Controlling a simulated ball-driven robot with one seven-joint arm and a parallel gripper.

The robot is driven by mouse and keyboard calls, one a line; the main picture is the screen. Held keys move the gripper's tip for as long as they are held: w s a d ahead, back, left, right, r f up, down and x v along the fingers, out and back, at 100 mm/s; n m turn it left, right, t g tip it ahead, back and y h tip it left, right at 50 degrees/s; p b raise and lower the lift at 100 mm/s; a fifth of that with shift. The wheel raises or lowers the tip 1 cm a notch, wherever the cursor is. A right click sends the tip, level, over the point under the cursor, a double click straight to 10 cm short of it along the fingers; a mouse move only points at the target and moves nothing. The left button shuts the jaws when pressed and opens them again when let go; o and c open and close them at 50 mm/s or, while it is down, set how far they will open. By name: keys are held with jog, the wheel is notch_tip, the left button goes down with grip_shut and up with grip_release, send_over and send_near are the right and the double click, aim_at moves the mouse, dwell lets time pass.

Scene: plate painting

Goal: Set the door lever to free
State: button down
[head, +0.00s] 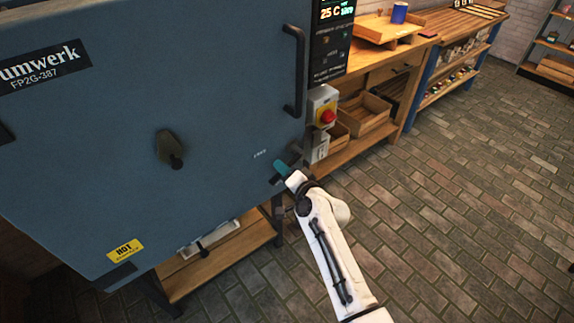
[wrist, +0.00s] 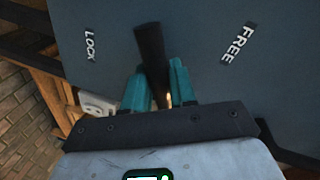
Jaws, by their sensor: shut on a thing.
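The door lever (wrist: 152,48) is a dark bar on the blue-grey door, seen in the wrist view. It stands between a white LOCK label (wrist: 90,45) on the left and a white FREE label (wrist: 238,43) on the right, pointing at neither. My gripper (wrist: 156,82) has teal fingers on both sides of the lever and is shut on it. In the head view my gripper (head: 281,168) is at the door's lower right corner, and the lever is hard to make out there. One small white label (head: 260,154) shows left of it, too small to read.
A red stop button box (head: 322,105) sits to the right. A wooden bench (head: 385,75) stands behind. The brick floor (head: 460,190) at right is clear.

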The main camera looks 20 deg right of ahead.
aim_at(273, 157)
jog(key=shift+a+r+m+p, duration=0.25)
jog(key=shift+r+m+p, duration=0.65)
jog(key=shift+m, duration=0.2)
jog(key=shift+s+a+r+m+g+y+p, duration=0.1)
jog(key=shift+r+m+g+y+p, duration=0.2)
jog(key=shift+r+m+y+p, duration=0.6)
jog(key=shift+f+m+h, duration=0.1)
jog(key=shift+m+h, duration=0.2)
jog(key=c, duration=1.1)
grip_release()
jog(key=shift+o, duration=0.2)
jog(key=v, duration=1)
jog(key=shift+s, duration=0.4)
jog(key=shift+d, duration=0.2)
